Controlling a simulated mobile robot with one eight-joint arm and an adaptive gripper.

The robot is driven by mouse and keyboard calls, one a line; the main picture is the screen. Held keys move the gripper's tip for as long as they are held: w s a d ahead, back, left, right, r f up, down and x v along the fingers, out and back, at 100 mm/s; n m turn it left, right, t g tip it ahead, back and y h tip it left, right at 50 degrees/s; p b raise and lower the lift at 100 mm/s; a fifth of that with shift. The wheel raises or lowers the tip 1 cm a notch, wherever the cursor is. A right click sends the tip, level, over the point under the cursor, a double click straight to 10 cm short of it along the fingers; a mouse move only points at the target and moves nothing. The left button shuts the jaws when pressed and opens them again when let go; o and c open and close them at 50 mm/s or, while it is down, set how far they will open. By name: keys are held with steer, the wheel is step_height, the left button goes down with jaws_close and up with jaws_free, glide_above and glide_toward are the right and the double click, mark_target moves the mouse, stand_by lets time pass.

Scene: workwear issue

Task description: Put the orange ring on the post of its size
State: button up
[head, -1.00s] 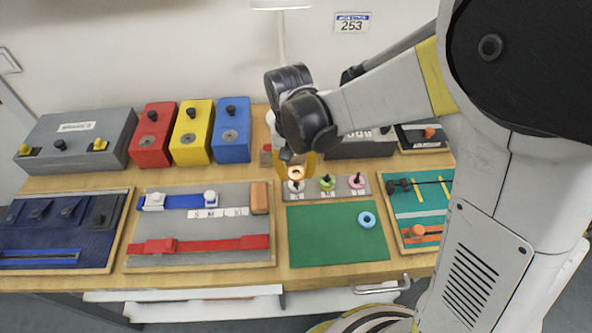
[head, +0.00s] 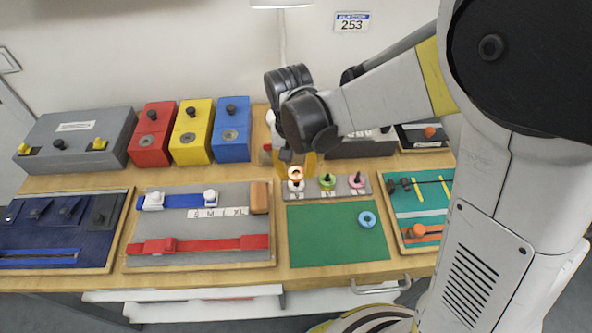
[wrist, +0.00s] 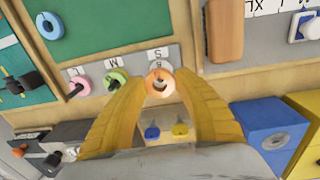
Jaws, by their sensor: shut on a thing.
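My gripper (wrist: 160,88) is shut on the orange ring (wrist: 160,83), which lies between the two yellow fingertips. In the head view the orange ring (head: 295,172) is just above the white ring (head: 296,186) at the left post of the grey post strip (head: 312,192). In the wrist view this post is by the S label (wrist: 157,53). I cannot tell whether the orange ring is around the post tip. The middle post by the M label holds a green ring (head: 327,182). The right post holds a pink ring (head: 357,180).
A blue ring (head: 367,219) lies on the green mat (head: 325,245) in front of the strip. Red (head: 152,150), yellow (head: 191,150) and blue (head: 231,145) boxes stand at the back left. A tan block (head: 259,197) is on the grey board to the left.

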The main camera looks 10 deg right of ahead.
steer(key=shift+f+b, duration=0.4)
steer(key=shift+f, duration=0.15)
stand_by(0.4)
steer(key=o, duration=1.2)
steer(key=shift+r+p, duration=2.65)
steer(key=shift+r, duration=0.9)
